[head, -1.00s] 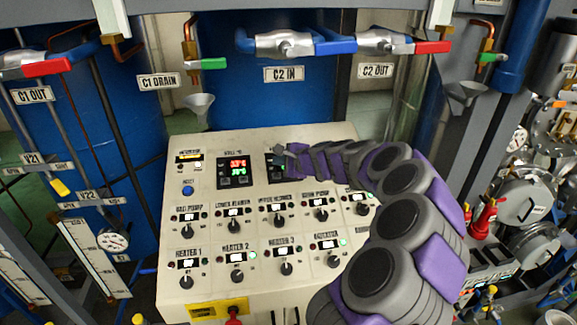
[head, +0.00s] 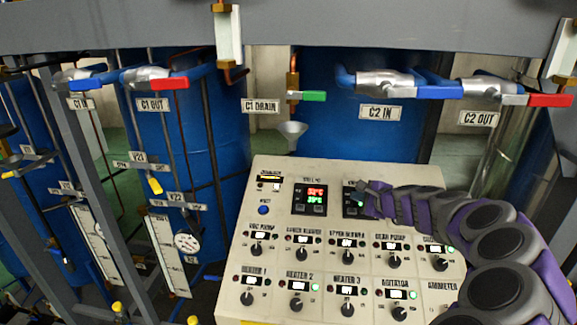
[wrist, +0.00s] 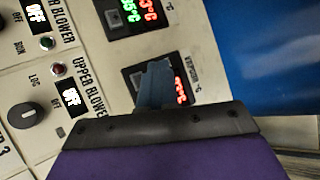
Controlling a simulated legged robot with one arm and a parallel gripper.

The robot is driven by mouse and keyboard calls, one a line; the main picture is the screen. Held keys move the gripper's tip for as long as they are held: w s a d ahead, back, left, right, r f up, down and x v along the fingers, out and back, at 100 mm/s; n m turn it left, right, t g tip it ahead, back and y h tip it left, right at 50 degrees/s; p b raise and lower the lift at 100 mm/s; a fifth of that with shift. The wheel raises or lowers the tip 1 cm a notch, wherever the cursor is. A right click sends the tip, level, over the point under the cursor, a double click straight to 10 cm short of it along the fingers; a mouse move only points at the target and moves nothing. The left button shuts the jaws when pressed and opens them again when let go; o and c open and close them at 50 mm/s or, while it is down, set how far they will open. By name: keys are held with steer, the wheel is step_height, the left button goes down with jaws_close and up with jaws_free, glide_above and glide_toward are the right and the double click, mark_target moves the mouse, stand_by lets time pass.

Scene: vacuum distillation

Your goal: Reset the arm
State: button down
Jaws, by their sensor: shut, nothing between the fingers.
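My arm comes in from the lower right of the head view, grey and purple. My gripper (head: 362,188) is shut and empty at its tip, in front of the upper right part of the cream control panel (head: 262,232). In the wrist view the gripper's closed fingers (wrist: 156,84) overlap a small black display (wrist: 180,66) with red digits, hiding part of it. I cannot tell whether the fingertips touch the panel.
The panel has several knobs and a two-line display (head: 310,198). Above it are valves with a green handle (head: 313,96), blue handle (head: 440,92) and red handle (head: 550,100). A grey beam (head: 420,28) crosses the top.

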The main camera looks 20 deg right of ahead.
steer(key=a+n+g+y+b, duration=0.2)
steer(key=a+n+y+b, duration=0.35)
steer(key=a, duration=1.35)
steer(key=s+a+f+n+g+b, duration=0.1)
steer(key=s+a+f+n+g, duration=0.1)
steer(key=s+a+n, duration=0.35)
steer(key=s+a+f+n+g+b, duration=0.1)
steer(key=s+a+f+n+g, duration=0.15)
steer(key=a, duration=0.65)
steer(key=s+a+f+n+g+b, duration=0.35)
steer(key=s+a, duration=0.25)
steer(key=s, duration=0.3)
steer(key=s+d+f+n+g+h+b, duration=0.1)
steer(key=s+f+n+h, duration=0.1)
steer(key=s+f, duration=0.2)
steer(key=s+d+f+n+g+h+b, duration=0.1)
steer(key=s+f, duration=0.3)
steer(key=s, duration=0.7)
steer(key=s+d+f+n+g+h+b, duration=0.1)
steer(key=s+f+n+g+h+b, duration=0.1)
steer(key=s, duration=0.6)
step_height(320, 180, down, 2)
steer(key=shift+s+d+f+n+h+b, duration=0.1)
steer(key=shift+s+d+n+h+b, duration=0.2)
steer(key=shift+n+b, duration=0.45)
steer(key=shift+w+a, duration=0.1)
